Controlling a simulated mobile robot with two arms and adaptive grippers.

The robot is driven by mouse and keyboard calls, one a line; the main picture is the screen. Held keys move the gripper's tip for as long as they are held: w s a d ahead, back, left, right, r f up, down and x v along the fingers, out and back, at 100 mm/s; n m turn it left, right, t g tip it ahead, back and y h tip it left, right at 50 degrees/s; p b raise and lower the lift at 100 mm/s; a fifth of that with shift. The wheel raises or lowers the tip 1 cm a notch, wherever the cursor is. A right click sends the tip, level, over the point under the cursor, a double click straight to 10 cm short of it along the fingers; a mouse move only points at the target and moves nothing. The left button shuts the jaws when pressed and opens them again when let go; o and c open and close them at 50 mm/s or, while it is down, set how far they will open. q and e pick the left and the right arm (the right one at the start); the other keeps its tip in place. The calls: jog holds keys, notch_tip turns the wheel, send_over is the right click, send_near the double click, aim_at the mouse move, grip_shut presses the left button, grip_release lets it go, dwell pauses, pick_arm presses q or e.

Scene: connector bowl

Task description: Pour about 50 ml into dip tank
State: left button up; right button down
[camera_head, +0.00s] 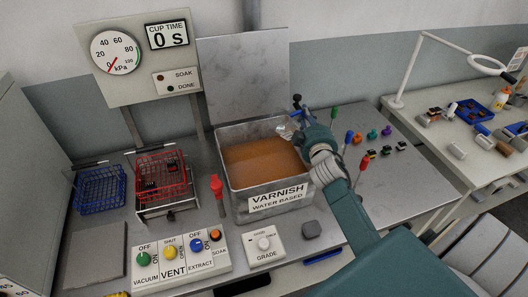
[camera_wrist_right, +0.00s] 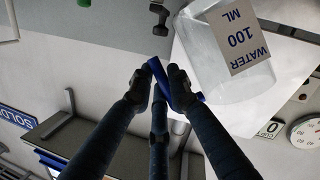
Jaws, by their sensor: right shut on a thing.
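The dip tank (camera_head: 238,206) is a grey metal box labelled VARNISH, WATER BASED, with brown liquid (camera_head: 262,160) inside, in the middle of the head view. My right gripper (camera_head: 297,110) is above the tank's back right corner. In the right wrist view its fingers (camera_wrist_right: 160,78) are shut on a blue handle-like piece beside a clear beaker (camera_wrist_right: 205,45) labelled WATER 100 ML. The beaker's label is upside down in that view. In the head view only a small clear patch shows by the gripper. The water level and any stream cannot be made out. My left gripper is out of view.
A blue basket (camera_head: 100,190) and a red basket (camera_head: 160,175) are left of the tank. A control panel (camera_head: 180,262) and GRADE box (camera_head: 263,246) are in front. Several coloured-handled tools (camera_head: 370,160) stand right. A gauge panel (camera_head: 145,58) and upright metal sheet (camera_head: 243,80) are behind.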

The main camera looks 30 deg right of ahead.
aim_at(298, 112)
jog(key=a+r+n+t+b, duration=0.1)
jog(key=n+b, duration=0.1)
jog(key=b, duration=0.1)
jog(key=shift+a+r+h, duration=0.15)
jog(key=shift+a+h, duration=0.05)
jog(key=shift+h, duration=0.1)
jog(key=shift+a+n+b, duration=0.2)
jog(key=shift+n+b, duration=0.2)
jog(key=shift+b, duration=0.2)
jog(key=shift+a+n+t+b, duration=0.35)
jog(key=shift+n+t+b, duration=0.2)
jog(key=shift+b, duration=0.45)
jog(key=shift+a+r, duration=0.15)
jog(key=shift+r, duration=0.1)
jog(key=shift+n, duration=0.25)
jog(key=shift+a+r+n+t+b, duration=0.3)
jog(key=shift+a+n+b, duration=0.1)
jog(key=shift+b, duration=0.2)
jog(key=shift+r, duration=0.1)
jog(key=shift+a+n+t+b, duration=0.25)
jog(key=shift+a+n+b, duration=0.25)
jog(key=shift+b, duration=0.25)
jog(key=shift+r+h, duration=0.1)
jog(key=shift+h, duration=0.2)
